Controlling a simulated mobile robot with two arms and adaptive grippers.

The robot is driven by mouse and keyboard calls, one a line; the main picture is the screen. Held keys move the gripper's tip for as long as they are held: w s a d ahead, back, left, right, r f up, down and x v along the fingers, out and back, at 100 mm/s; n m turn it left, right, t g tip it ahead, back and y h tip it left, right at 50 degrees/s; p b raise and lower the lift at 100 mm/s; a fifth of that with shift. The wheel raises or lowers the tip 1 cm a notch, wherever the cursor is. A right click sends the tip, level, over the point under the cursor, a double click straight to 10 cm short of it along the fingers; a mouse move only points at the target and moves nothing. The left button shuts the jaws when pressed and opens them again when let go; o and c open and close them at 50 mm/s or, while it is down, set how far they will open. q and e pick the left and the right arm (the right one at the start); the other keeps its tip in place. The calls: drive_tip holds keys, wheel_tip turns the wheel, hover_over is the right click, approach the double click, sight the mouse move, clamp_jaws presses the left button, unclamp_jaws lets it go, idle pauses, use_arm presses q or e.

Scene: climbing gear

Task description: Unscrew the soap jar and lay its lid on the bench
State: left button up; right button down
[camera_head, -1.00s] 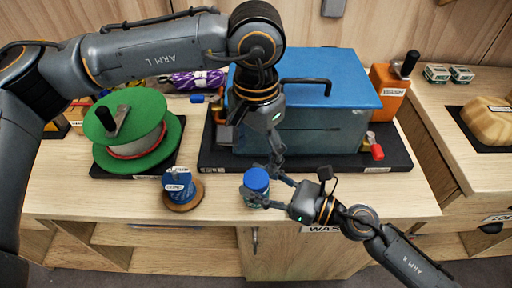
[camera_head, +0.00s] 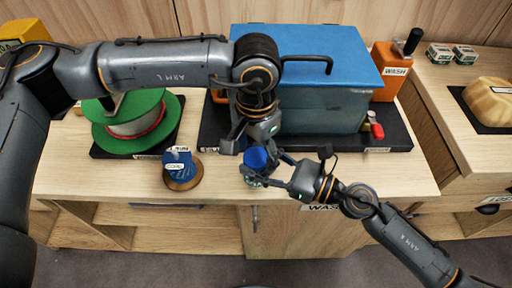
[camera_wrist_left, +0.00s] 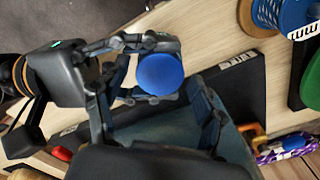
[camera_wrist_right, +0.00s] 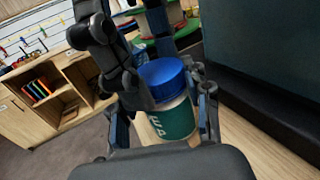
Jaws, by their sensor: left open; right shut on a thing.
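The soap jar (camera_head: 252,181) stands upright near the front edge of the bench (camera_head: 330,185). It has a round blue lid (camera_head: 256,159), and the right wrist view shows a teal label (camera_wrist_right: 175,122) on its body. My right gripper (camera_head: 270,178) is shut on the jar's body from the right. My left gripper (camera_head: 256,146) is open just behind and above the lid, fingers spread to either side. In the left wrist view the lid (camera_wrist_left: 160,74) lies between and beyond the left fingers. I cannot tell whether they touch it. The lid sits on the jar.
A blue spool (camera_head: 180,168) stands left of the jar, and a green reel (camera_head: 135,145) behind that. A large blue-lidded tank (camera_head: 330,60) on a black base fills the bench behind the grippers. Bare bench lies right of my right gripper and between spool and jar.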

use_arm(q)
drive_tip(key=c, duration=1.2)
drive_tip(key=n, duration=0.6)
drive_tip(key=shift+n, duration=0.3)
drive_tip(key=o, duration=1.3)
drive_tip(key=shift+c, duration=0.2)
drive_tip(key=shift+r, duration=0.1)
